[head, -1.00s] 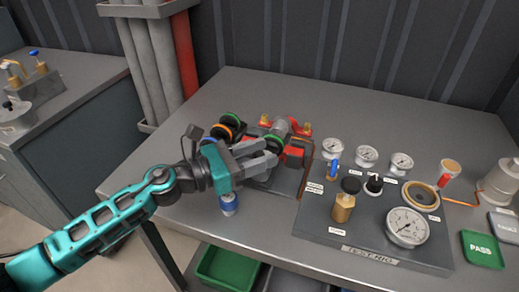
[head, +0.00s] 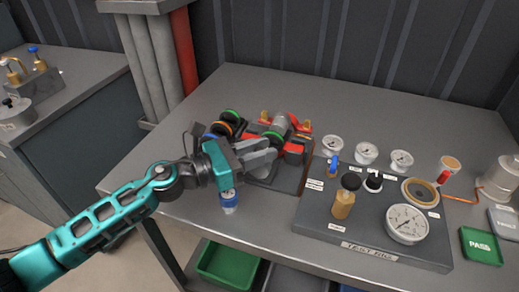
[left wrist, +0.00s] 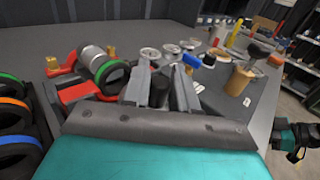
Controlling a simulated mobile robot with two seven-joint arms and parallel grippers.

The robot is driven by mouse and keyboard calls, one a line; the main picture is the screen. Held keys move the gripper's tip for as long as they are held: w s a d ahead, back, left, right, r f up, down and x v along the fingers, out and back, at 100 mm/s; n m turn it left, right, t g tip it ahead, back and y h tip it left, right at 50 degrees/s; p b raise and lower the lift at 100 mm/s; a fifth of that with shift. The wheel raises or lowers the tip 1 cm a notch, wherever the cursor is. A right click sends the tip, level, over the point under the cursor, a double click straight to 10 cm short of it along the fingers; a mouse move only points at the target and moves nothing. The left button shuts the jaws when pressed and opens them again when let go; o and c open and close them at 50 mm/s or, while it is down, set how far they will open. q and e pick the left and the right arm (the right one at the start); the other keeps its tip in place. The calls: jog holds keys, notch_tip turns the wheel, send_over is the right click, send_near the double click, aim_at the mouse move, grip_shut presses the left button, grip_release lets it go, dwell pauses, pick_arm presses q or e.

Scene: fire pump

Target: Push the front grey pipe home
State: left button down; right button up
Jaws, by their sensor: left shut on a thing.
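The jaws are shut on that piece. Which pipe it is, and how far it is seated, I cannot tell because the gripper hides it. The silver cylinder shows to the left there (left wrist: 93,57).
A blue and white bottle (head: 229,202) stands close under my left gripper. The test rig panel (head: 330,229) with gauges lies to the right. Orange and green rings crowd the left of the assembly (left wrist: 15,112). The back of the bench is clear.

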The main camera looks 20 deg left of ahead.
pick_arm(q)
jog(key=w+b, duration=0.1)
jog(key=w, duration=0.2)
jog(key=shift+w, duration=0.55)
jog(key=shift+r, duration=0.1)
jog(key=c, duration=1.3)
grip_release()
jog(key=shift+c, duration=0.2)
jog(key=o, duration=0.3)
jog(key=shift+w, duration=0.15)
